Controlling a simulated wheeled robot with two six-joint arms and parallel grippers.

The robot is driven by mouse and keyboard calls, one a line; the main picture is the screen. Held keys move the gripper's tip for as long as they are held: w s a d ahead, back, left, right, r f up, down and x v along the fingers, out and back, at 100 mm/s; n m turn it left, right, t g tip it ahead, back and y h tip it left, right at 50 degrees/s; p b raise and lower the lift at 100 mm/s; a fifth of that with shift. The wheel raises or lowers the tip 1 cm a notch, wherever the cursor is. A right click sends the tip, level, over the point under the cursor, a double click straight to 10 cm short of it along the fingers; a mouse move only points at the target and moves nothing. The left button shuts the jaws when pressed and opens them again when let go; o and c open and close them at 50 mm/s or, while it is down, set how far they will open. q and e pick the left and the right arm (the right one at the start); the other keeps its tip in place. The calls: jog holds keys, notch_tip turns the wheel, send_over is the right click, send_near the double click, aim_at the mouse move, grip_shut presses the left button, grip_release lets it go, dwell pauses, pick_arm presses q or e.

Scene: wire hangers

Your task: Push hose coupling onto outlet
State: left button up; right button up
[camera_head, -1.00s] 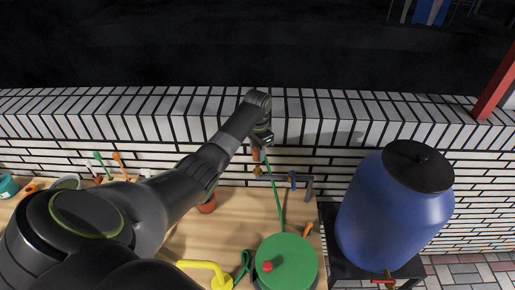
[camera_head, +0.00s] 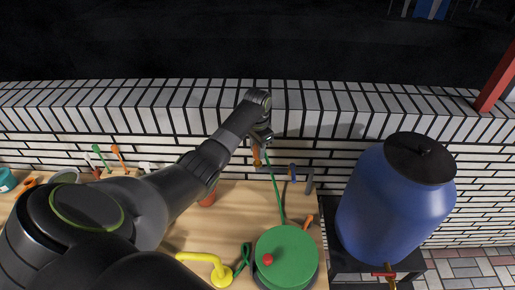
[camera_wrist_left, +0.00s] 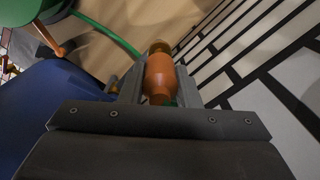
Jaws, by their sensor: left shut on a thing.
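My left gripper (camera_head: 260,140) is shut on the orange hose coupling (camera_wrist_left: 160,80) by the white brick wall. The coupling sits lengthwise between the fingers in the left wrist view. A small brass piece (camera_head: 257,163), which looks like the outlet, shows just below the coupling in the head view. A brass end (camera_wrist_left: 160,47) also shows just past the coupling in the wrist view. I cannot tell whether the coupling is seated on it. A green hose (camera_head: 276,190) runs from near the gripper down to the green reel (camera_head: 286,250). My right gripper is not in view.
A blue barrel (camera_head: 390,205) with a black lid stands right of the wooden bench (camera_head: 240,208). Blue and grey items (camera_head: 309,183) are close right of the hose. A terracotta pot (camera_head: 208,197) and a yellow watering-can-like object (camera_head: 207,264) are on the bench.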

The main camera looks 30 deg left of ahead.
pick_arm(q)
jog(key=shift+f, duration=0.3)
jog(key=shift+f, duration=0.25)
jog(key=shift+f+b, duration=0.55)
jog(key=shift+f, duration=0.3)
jog(key=shift+f, duration=0.2)
jog(key=o, duration=1.1)
